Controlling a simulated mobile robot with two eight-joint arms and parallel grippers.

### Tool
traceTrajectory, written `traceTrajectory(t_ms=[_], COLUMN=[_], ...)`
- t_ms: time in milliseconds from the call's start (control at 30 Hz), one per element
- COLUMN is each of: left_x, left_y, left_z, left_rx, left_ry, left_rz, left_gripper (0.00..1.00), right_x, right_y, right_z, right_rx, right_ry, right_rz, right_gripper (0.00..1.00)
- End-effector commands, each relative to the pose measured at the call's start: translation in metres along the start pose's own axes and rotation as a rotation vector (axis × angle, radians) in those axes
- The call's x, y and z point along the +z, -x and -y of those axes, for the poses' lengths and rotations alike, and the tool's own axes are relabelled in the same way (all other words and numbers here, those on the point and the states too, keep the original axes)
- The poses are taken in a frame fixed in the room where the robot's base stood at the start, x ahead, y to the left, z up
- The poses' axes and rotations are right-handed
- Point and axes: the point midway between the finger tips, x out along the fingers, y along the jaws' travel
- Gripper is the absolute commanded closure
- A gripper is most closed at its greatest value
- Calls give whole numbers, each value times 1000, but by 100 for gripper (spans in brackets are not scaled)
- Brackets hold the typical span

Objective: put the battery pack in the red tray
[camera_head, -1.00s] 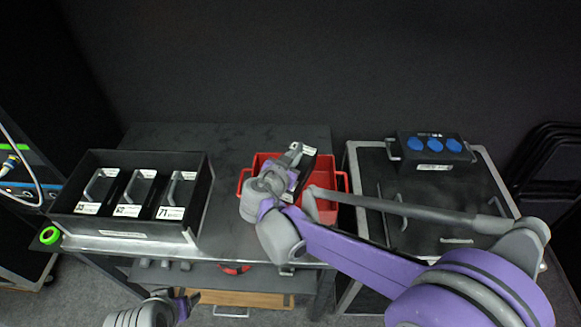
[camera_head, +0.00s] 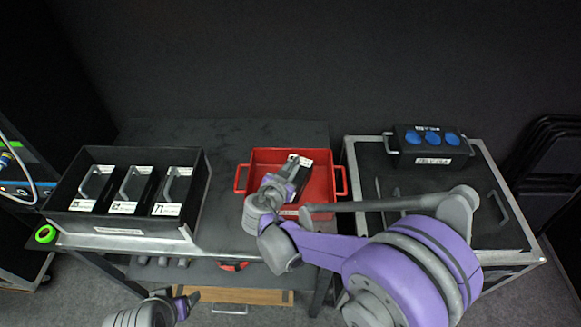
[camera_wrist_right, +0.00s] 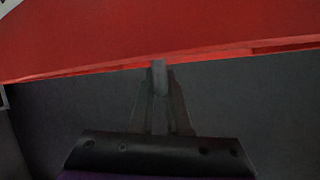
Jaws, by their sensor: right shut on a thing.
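The battery pack (camera_head: 304,178) is a dark box with a white label at its far end. It is within the outline of the red tray (camera_head: 325,171), towards the tray's middle. I cannot tell whether it rests on the tray floor. My right gripper (camera_head: 292,172) is over the tray, shut on the pack's grey handle; its fingers also show in the right wrist view (camera_wrist_right: 160,88), with red tray surface (camera_wrist_right: 150,35) beyond. My wrist hides part of the pack and the tray's near left part. My left gripper (camera_head: 188,300) is low at the bottom edge, away from the tray; its jaws are unclear.
A black open box (camera_head: 75,171) with three similar handled packs stands on the left of the table (camera_head: 225,140). A green tape roll (camera_head: 46,234) is at its front left corner. A black unit with blue sockets (camera_head: 432,149) is on the case at right.

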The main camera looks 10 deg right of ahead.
Motion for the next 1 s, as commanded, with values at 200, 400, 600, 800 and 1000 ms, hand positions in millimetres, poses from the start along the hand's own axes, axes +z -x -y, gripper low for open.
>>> traceTrajectory(t_ms=[200, 400, 600, 800, 1000], left_x=[1, 1, 0, 0, 0], left_y=[-1, -1, 1, 0, 0], left_z=[0, 0, 0, 0, 0], left_rx=[0, 0, 0, 0, 0], left_ry=[0, 0, 0, 0, 0], left_rz=[1, 0, 0, 0, 0], left_gripper=[30, 30, 30, 30, 30], right_x=[2, 1, -1, 0, 0], right_y=[-1, -1, 3, 36, 80], right_z=[0, 0, 1, 1, 1], right_rx=[0, 0, -1, -4, -4], right_ry=[0, 0, 0, 2, 2], right_rz=[0, 0, 0, 1, 1], right_gripper=[60, 55, 55, 55, 55])
